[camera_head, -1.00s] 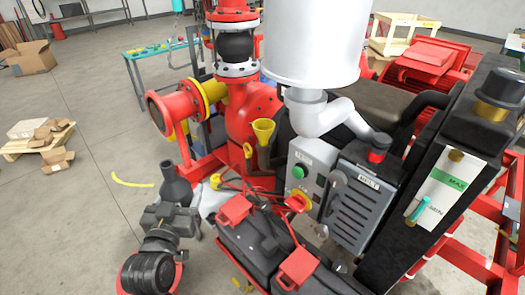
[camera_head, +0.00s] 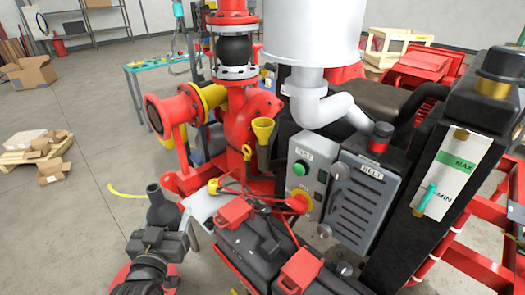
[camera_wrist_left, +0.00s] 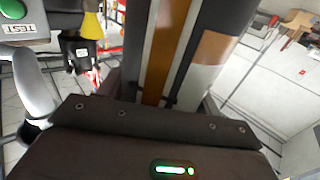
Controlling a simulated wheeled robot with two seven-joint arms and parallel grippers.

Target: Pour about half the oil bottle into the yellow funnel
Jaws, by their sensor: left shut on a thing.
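The oil bottle (camera_head: 162,207) is dark grey with a narrow neck and stands about upright in my left gripper (camera_head: 158,243). The gripper is shut on its lower body. In the left wrist view the bottle (camera_wrist_left: 185,50) fills the upper middle, close up, with an amber strip down its side. Its mouth is out of that view. The yellow funnel (camera_head: 263,128) sits upright by the red pump pipework, to the right of the bottle and farther back, with a clear gap between them. My right gripper is not in view.
A grey control box (camera_head: 307,172) with a green TEST button and a grey BELT guard (camera_head: 362,198) stand right of the funnel. A black battery (camera_head: 255,245) with red clamps and cables lies in front. A red flanged pipe (camera_head: 172,112) stands behind the bottle. Open floor lies left.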

